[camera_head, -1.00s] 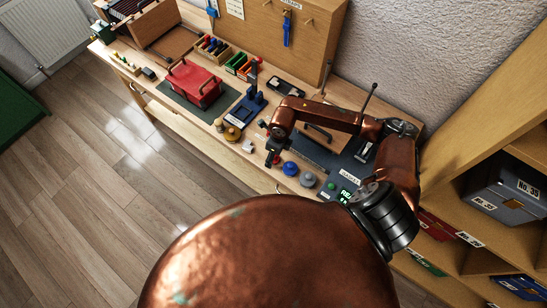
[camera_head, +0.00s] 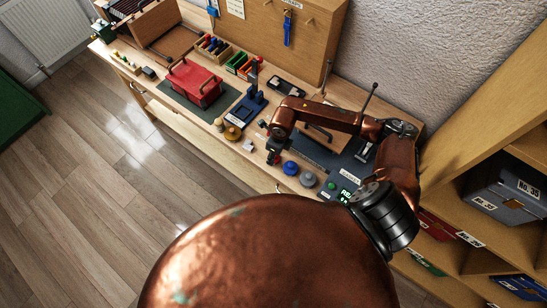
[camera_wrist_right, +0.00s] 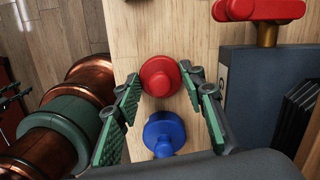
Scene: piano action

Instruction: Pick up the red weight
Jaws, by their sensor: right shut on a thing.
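The red weight (camera_wrist_right: 159,77) is a round knobbed piece, seen from above in the right wrist view over the wooden bench top. My right gripper (camera_wrist_right: 160,90) has its green-padded fingers on either side of the red weight and is shut on it. In the head view the right gripper (camera_head: 273,153) is small, at the bench's front edge, and largely hides the weight. Whether the weight touches the bench is hard to tell. My left gripper is not in view.
A blue weight (camera_wrist_right: 165,134) stands close beside the red one; it also shows in the head view (camera_head: 290,168). A grey weight (camera_head: 308,179) stands to its right. A brass weight (camera_head: 233,133) and a red box (camera_head: 195,84) are to the left. A display (camera_head: 345,194) lies right.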

